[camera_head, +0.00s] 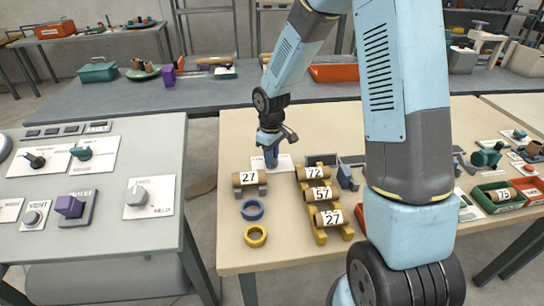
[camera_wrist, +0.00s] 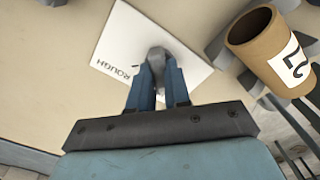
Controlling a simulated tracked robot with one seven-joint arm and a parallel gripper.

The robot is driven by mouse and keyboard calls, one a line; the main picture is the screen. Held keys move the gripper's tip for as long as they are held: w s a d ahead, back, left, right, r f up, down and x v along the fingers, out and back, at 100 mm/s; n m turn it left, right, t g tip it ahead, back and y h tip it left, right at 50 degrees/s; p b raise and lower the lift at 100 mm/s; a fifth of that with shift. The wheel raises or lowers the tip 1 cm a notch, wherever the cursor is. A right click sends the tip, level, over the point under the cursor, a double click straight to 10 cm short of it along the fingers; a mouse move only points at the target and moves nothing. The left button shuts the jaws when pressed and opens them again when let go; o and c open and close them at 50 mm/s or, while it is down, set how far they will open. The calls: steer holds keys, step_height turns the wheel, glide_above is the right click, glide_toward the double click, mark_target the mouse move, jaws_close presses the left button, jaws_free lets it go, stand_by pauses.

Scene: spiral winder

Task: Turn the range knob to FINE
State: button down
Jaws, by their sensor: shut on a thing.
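The range knob (camera_wrist: 156,55) is grey and stands on a white plate (camera_wrist: 125,32) on the beige table. The plate reads ROUGH at one edge, and no FINE mark can be read. My gripper (camera_wrist: 158,76) is shut on the knob, with its blue fingers on either side. In the head view my gripper (camera_head: 271,160) reaches down to the white plate (camera_head: 287,164) at the table's back left part. The knob is mostly hidden there, and its pointing direction cannot be told.
A cardboard tube (camera_wrist: 262,45) marked 27 is close beside the plate; it also shows in the head view (camera_head: 238,181). A yellow rack (camera_head: 320,236) with several numbered tubes stands to the right. A blue ring (camera_head: 252,209) and a yellow ring (camera_head: 256,235) lie in front.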

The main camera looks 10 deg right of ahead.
steer(key=c, duration=1.1)
jaws_free()
step_height(320, 180, up, 14)
steer(key=shift+f, duration=0.15)
steer(key=s+d+r+m+t, duration=0.35)
steer(key=s+d+r, duration=0.45)
steer(key=s+r, duration=0.4)
steer(key=s+d+r+m, duration=0.1)
steer(key=s+m, duration=0.1)
steer(key=s, duration=0.2)
steer(key=s+d+r+m+t, duration=0.1)
steer(key=s+d+r, duration=0.1)
steer(key=s, duration=0.3)
steer(key=s+d+r+m+t, duration=0.1)
steer(key=s+d+r+m, duration=0.1)
steer(key=s, duration=0.2)
steer(key=shift+s+d+m, duration=0.2)
steer(key=shift+s+m, duration=0.1)
steer(key=shift+m, duration=0.05)
